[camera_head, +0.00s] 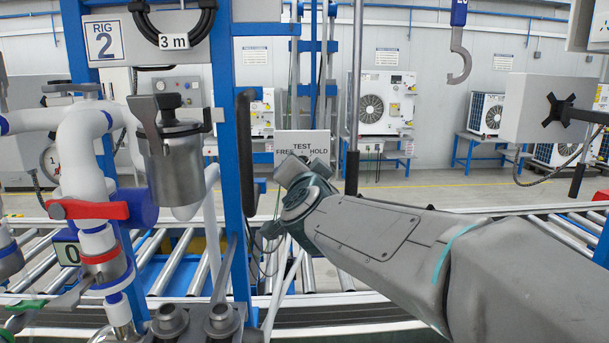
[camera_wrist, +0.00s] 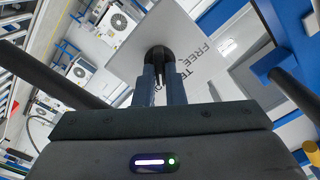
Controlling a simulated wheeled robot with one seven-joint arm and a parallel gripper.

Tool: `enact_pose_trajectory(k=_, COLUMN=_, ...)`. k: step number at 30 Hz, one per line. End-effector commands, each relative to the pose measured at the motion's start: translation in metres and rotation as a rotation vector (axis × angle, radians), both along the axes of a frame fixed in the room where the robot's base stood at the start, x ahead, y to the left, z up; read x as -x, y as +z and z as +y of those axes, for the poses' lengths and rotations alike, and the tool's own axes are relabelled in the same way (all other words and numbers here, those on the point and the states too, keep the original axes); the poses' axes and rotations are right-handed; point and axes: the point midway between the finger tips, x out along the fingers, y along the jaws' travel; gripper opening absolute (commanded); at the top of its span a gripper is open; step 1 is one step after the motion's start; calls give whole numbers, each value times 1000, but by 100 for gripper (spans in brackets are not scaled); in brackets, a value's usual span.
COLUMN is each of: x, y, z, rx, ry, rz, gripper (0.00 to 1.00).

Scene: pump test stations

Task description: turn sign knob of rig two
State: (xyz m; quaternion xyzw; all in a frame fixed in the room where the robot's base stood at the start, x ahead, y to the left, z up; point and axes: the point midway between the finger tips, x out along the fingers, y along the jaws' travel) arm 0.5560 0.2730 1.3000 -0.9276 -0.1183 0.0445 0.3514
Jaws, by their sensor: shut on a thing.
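The sign (camera_head: 318,142) of rig two is a pale plate reading "TEST", "FREE" and "HOLD", right of the blue post. In the wrist view the sign (camera_wrist: 193,50) fills the upper middle, tilted, with part of its lettering showing. The black sign knob (camera_wrist: 160,62) stands out from its face. My gripper (camera_wrist: 162,82) is shut on the knob, one finger on each side of it. In the head view my wrist is in front of the lower part of the sign, and hides the knob and the fingertips.
The blue post (camera_head: 228,150) with the "RIG 2" plate (camera_head: 104,41) stands just left of my arm. A steel canister (camera_head: 172,160) and white pipes (camera_head: 88,150) are farther left. A roller conveyor (camera_head: 340,275) runs below. A hook (camera_head: 458,60) hangs at the right.

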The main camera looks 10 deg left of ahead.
Motion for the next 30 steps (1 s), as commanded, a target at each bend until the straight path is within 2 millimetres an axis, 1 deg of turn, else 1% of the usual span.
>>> enact_pose_trajectory(k=1, x=0, y=-2, z=1, rx=-17, ry=3, rz=7, gripper=0)
enact_pose_trajectory(k=9, x=0, y=-2, z=1, rx=-69, ry=3, rz=21, gripper=0)
enact_pose_trajectory(k=21, x=0, y=-2, z=1, rx=-75, ry=2, rz=23, gripper=0)
enact_pose_trajectory(k=22, x=0, y=-2, z=1, rx=-75, ry=2, rz=23, gripper=13)
enact_pose_trajectory(k=23, x=0, y=-2, z=1, rx=-74, ry=3, rz=24, gripper=21)
enact_pose_trajectory(k=24, x=0, y=-2, z=1, rx=-75, ry=2, rz=23, gripper=32)
enact_pose_trajectory(k=30, x=0, y=-1, z=0, rx=-74, ry=1, rz=21, gripper=32)
